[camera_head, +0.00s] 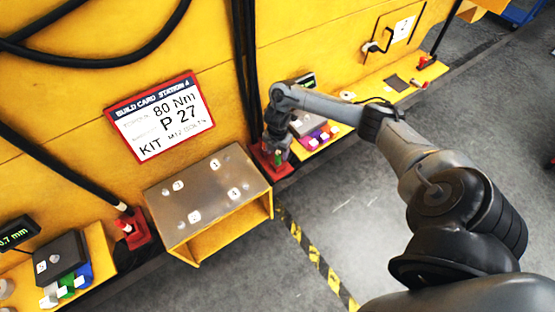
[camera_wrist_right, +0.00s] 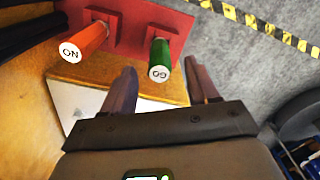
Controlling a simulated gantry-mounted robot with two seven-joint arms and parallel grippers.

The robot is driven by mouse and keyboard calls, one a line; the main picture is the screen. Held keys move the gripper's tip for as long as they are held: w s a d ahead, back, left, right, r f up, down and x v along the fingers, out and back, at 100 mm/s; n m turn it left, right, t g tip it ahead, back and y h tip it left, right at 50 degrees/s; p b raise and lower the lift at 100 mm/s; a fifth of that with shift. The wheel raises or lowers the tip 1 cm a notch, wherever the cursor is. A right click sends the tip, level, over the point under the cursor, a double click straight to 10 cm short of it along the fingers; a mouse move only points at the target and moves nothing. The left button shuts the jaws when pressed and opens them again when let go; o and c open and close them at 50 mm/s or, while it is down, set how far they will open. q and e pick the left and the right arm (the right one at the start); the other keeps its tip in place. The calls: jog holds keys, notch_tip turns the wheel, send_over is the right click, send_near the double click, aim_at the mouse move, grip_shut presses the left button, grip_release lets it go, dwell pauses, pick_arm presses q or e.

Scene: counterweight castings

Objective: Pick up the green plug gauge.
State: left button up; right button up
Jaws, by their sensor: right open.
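The green plug gauge (camera_wrist_right: 160,54) stands in a red holder (camera_wrist_right: 130,22) in the right wrist view, its white end marked GO facing the camera. My right gripper (camera_wrist_right: 160,70) is open, with one finger on each side of the green gauge in the picture. I cannot tell whether either finger touches it. In the head view my right gripper (camera_head: 275,143) is over the red holder (camera_head: 284,169), and the gauges are mostly hidden. My left gripper is not in view.
A yellow box with a metal top (camera_head: 207,190) stands left of the holder. A shelf with coloured blocks (camera_head: 319,137) is to the right. Black hoses (camera_head: 243,70) hang on the yellow wall behind. A second red stand (camera_head: 137,236) is at lower left. The grey floor in front is open.

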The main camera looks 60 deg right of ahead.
aim_at(278, 158)
jog(key=shift+d+f, duration=0.1)
jog(key=shift+f, duration=2.55)
jog(key=shift+c, duration=0.2)
jog(key=c, duration=0.9)
grip_shut()
jog(key=shift+r, duration=0.15)
